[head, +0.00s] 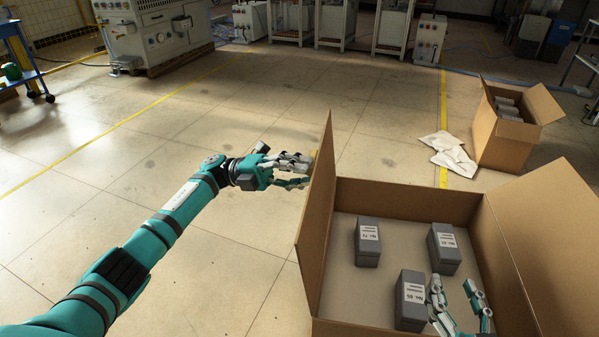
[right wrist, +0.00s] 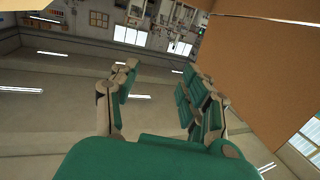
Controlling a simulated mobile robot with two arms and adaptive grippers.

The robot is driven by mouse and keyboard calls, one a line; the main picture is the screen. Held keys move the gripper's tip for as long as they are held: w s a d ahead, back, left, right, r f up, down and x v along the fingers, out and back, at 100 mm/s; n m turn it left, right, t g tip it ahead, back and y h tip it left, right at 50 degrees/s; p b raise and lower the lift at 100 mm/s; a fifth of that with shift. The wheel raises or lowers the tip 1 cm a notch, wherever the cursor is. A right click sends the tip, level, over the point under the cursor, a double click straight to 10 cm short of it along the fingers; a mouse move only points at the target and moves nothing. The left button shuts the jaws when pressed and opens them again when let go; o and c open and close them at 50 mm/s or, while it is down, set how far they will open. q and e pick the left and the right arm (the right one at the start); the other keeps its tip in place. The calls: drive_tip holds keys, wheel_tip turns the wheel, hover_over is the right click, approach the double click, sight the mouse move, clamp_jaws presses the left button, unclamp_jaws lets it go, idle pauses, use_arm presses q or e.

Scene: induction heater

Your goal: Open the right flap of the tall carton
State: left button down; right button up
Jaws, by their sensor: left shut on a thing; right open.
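The tall carton (head: 405,200) stands open at the lower right of the head view, with grey labelled boxes inside. Its right flap (head: 555,235) leans outward to the right, away from the opening. Its left flap (head: 318,185) stands nearly upright. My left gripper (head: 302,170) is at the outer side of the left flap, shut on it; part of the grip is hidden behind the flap. My right gripper (head: 462,305) is open and empty over the carton's front right part. In the right wrist view its fingers (right wrist: 155,95) are apart, with a cardboard panel (right wrist: 255,75) to their right.
Grey boxes (head: 368,243) stand apart on the carton's floor. A smaller open carton (head: 500,145) stands at the back right, with white sheets (head: 447,152) on the floor beside it. Machines (head: 155,35) line the back. The floor left of the carton is clear.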

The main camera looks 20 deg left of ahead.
drive_tip(key=shift+f, duration=0.25)
drive_tip(key=shift+c, duration=1.1)
drive_tip(key=shift+w+a, duration=0.2)
drive_tip(key=shift+w, duration=0.05)
drive_tip(key=shift+c, duration=1.1)
drive_tip(key=w+a+g+y, duration=0.1)
drive_tip(key=w+a, duration=0.1)
drive_tip(key=w+a+g+y, duration=0.1)
drive_tip(key=w+a, duration=0.2)
drive_tip(key=w+a+g+y, duration=0.1)
drive_tip(key=w+a, duration=0.2)
drive_tip(key=shift+a+r+y, duration=0.1)
drive_tip(key=shift+r+y, duration=0.05)
drive_tip(key=shift+y, duration=0.25)
clamp_jaws()
drive_tip(key=g+y, duration=0.1)
drive_tip(key=g, duration=0.7)
approach(321, 167)
wheel_tip(321, 167, down, 3)
drive_tip(key=w+d, duration=0.2)
wheel_tip(321, 167, up, 9)
drive_tip(key=d+g+h, duration=0.2)
drive_tip(key=h, duration=0.1)
drive_tip(key=shift+w+a+f, duration=0.25)
drive_tip(key=shift+a+f, duration=1.15)
drive_tip(key=shift+w+a+f, duration=0.3)
drive_tip(key=shift+a+f, duration=1.15)
drive_tip(key=shift+w+a+f, duration=0.25)
drive_tip(key=shift+a+f, duration=1.15)
